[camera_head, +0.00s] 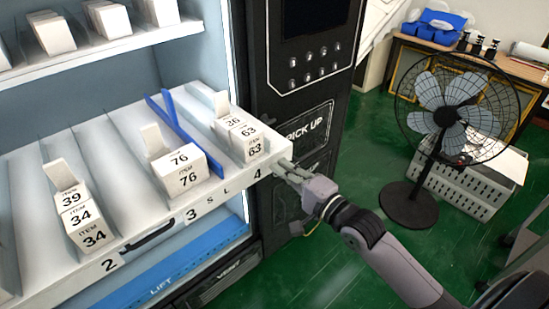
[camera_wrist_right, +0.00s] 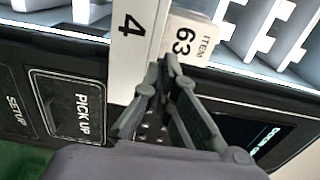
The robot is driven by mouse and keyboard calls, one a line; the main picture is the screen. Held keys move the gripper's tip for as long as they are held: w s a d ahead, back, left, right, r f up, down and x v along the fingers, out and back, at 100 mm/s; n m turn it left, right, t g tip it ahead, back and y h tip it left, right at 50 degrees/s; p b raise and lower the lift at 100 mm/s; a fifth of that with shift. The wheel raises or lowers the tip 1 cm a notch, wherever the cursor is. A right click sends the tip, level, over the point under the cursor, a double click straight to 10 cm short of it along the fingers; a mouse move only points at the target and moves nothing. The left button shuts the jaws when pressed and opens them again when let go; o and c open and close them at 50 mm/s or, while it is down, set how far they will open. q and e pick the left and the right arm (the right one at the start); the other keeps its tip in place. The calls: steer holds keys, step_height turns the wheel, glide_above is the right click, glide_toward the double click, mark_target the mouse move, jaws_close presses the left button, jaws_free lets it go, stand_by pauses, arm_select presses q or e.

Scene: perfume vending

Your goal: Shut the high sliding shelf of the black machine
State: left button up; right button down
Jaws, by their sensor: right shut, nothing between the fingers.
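The black vending machine (camera_head: 305,105) stands open at the left of the head view. Its white sliding shelf (camera_head: 150,222) is pulled out and bears white item boxes, among them 34 and 39 (camera_head: 84,220), 76 (camera_head: 180,172) and 63 (camera_head: 250,140). My right gripper (camera_head: 282,166) is shut and empty at the shelf's right front corner, by the number 4. The right wrist view shows its fingers (camera_wrist_right: 160,75) close to the shelf front (camera_wrist_right: 135,45); whether they touch is unclear. My left gripper is not in view.
A higher white shelf (camera_head: 100,48) with boxes sits further in. A blue LIFT bar (camera_head: 160,282) lies below the pulled-out shelf. A black standing fan (camera_head: 445,120), a grey crate (camera_head: 465,185) and a wooden table (camera_head: 480,58) stand right. Green floor lies between.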

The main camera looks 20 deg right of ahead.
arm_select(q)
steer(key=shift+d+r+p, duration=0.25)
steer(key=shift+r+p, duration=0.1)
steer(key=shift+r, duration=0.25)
arm_select(e)
steer(key=shift+x, duration=1.6)
